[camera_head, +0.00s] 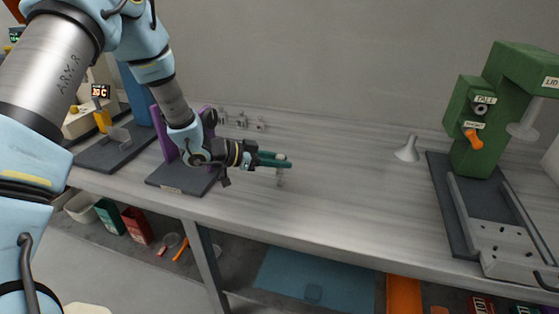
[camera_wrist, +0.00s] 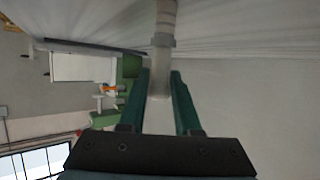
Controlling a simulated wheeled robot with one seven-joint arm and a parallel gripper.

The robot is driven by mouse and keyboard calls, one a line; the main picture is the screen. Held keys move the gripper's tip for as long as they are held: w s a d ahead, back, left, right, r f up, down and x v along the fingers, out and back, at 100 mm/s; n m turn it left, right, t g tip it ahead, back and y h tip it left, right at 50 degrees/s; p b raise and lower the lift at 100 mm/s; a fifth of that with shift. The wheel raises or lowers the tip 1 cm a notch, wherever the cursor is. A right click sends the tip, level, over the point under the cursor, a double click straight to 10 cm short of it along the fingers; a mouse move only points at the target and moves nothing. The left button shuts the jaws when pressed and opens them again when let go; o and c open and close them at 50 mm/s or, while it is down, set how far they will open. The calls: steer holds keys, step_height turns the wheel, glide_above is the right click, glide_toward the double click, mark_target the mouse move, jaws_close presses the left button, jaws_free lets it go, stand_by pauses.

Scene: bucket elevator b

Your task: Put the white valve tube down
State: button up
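My gripper (camera_head: 288,160) has dark green fingers and points right over the middle of the bench. It is closed around the white valve tube (camera_head: 280,175), which stands roughly upright. A pale end shows between the fingers and a thin part hangs below them, close to the bench top. I cannot tell if it touches the bench. In the wrist view the pale, ribbed tube (camera_wrist: 162,45) runs between the fingertips of my gripper (camera_wrist: 160,78), with a finger at each side.
A green press (camera_head: 485,110) stands at the right, with a white cone-shaped piece (camera_head: 407,150) left of it. A purple stand (camera_head: 165,140) on a dark base is behind my wrist. Several small clear pieces (camera_head: 240,122) stand at the back.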

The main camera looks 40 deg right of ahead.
steer(key=o, duration=0.3)
steer(key=shift+a+r, duration=0.1)
steer(key=shift+r, duration=0.1)
steer(key=b+v, duration=0.2)
steer(key=v, duration=1)
steer(key=shift+f, duration=0.15)
